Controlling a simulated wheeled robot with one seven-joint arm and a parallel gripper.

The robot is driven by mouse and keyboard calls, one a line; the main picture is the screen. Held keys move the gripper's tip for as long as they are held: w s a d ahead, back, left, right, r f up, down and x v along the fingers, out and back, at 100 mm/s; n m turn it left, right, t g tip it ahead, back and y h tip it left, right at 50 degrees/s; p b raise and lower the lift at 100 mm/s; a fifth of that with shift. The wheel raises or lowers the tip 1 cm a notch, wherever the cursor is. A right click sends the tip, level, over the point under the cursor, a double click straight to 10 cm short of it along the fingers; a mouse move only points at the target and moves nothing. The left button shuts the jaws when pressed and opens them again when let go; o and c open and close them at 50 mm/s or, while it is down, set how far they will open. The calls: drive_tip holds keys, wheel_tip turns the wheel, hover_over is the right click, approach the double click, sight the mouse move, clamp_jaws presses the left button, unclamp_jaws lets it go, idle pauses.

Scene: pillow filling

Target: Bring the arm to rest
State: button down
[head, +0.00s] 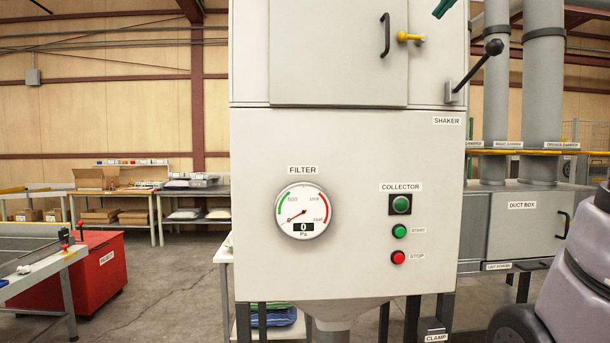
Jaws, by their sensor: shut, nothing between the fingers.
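A grey rounded link of my own arm shows at the right edge, in front of the duct box. My gripper is outside the picture or hidden, so its fingers cannot be seen. The grey filter cabinet (350,140) stands straight ahead. Its closed upper door (335,50) has a black handle (386,35) and a yellow latch (408,37). The gauge (303,211) reads 0 Pa. The collector lamp (401,205) and start button (399,231) are green; the stop button (398,257) is red. A black-knobbed shaker lever (478,66) points up to the right.
The duct box (519,222) and vertical pipes (544,95) stand right of the cabinet. A red bin (85,270) and grey table stand at left. Shelves with boxes (97,178) line the back. Concrete floor (165,285) is open between bin and cabinet.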

drive_tip(key=s+a+f+g, duration=0.1)
drive_tip(key=s+f, duration=0.3)
drive_tip(key=f, duration=0.9)
drive_tip(key=s+a+f+g+h, duration=0.1)
drive_tip(key=s+a+f, duration=0.3)
drive_tip(key=f, duration=1)
drive_tip(key=s+a+f+g+h, duration=0.1)
drive_tip(key=s+f, duration=0.4)
drive_tip(key=f, duration=0.8)
drive_tip(key=shift+s+a+f+g, duration=0.25)
drive_tip(key=shift+a+f+g, duration=0.05)
drive_tip(key=shift+a+g, duration=0.6)
